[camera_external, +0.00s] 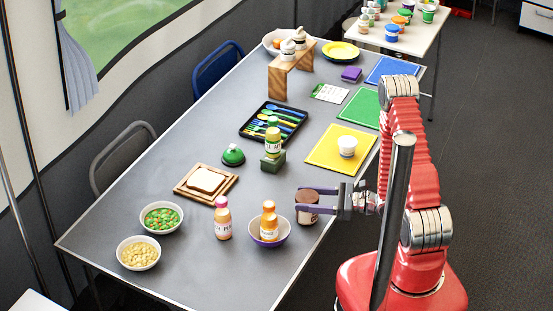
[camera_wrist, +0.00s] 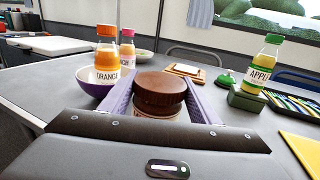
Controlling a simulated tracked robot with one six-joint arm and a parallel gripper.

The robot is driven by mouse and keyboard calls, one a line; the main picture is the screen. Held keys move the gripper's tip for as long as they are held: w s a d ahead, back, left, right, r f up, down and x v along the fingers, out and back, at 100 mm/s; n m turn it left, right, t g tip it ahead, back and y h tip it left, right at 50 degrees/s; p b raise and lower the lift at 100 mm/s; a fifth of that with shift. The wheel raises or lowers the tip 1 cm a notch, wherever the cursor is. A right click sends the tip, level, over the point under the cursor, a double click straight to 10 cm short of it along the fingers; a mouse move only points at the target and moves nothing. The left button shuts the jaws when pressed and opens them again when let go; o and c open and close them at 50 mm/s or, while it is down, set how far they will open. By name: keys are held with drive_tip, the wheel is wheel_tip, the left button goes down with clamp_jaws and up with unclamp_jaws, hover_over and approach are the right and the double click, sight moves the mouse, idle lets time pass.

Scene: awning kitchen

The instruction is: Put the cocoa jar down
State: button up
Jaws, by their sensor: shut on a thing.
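The cocoa jar (camera_external: 307,207) has a brown lid and a pale label. My gripper (camera_external: 318,200) is shut on it near the table's right edge. In the wrist view the jar (camera_wrist: 158,92) stands upright between the purple fingers of my gripper (camera_wrist: 160,100). I cannot tell whether the jar's base touches the grey table (camera_external: 180,265); its lower part is hidden in the wrist view.
Left of the jar, a purple bowl (camera_external: 284,235) holds an orange bottle (camera_external: 269,217). A pink-labelled bottle (camera_external: 222,220) stands further left. A yellow mat (camera_external: 325,155) and a green block with the apple bottle (camera_external: 273,140) lie beyond. Bare table surrounds the jar on its far side.

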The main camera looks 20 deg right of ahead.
drive_tip(key=shift+r, duration=4.95)
drive_tip(key=shift+w+d+r+t, duration=0.2)
drive_tip(key=shift+w+t, duration=0.1)
drive_tip(key=shift+w, duration=0.2)
drive_tip(key=w+d+f+m+t+h, duration=0.3)
drive_tip(key=w+d, duration=0.1)
drive_tip(key=d, duration=0.4)
drive_tip(key=w+d+f+m+t+h, duration=0.4)
drive_tip(key=d, duration=0.4)
drive_tip(key=shift+d, duration=0.15)
